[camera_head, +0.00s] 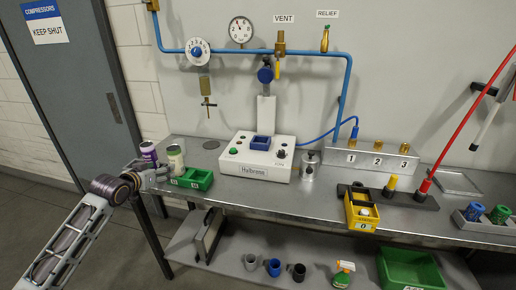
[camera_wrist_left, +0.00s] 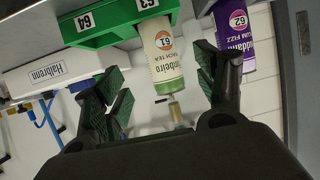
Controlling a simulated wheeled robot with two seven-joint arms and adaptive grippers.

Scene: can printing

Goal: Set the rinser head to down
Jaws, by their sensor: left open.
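I cannot tell for certain which part is the rinser head. My left gripper (camera_head: 155,176) is at the bench's left end, close to a white and green can (camera_head: 176,157). In the left wrist view its fingers (camera_wrist_left: 163,75) are open, apart on either side of this can (camera_wrist_left: 163,62). My right gripper is not in view.
A purple can (camera_head: 149,151) stands left of the white can. A green tray (camera_head: 193,179) sits right beside them. A silver cylinder (camera_head: 308,168), a yellow bin (camera_head: 361,212) and a numbered valve rail (camera_head: 367,158) are further right. The front middle of the bench (camera_head: 300,200) is clear.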

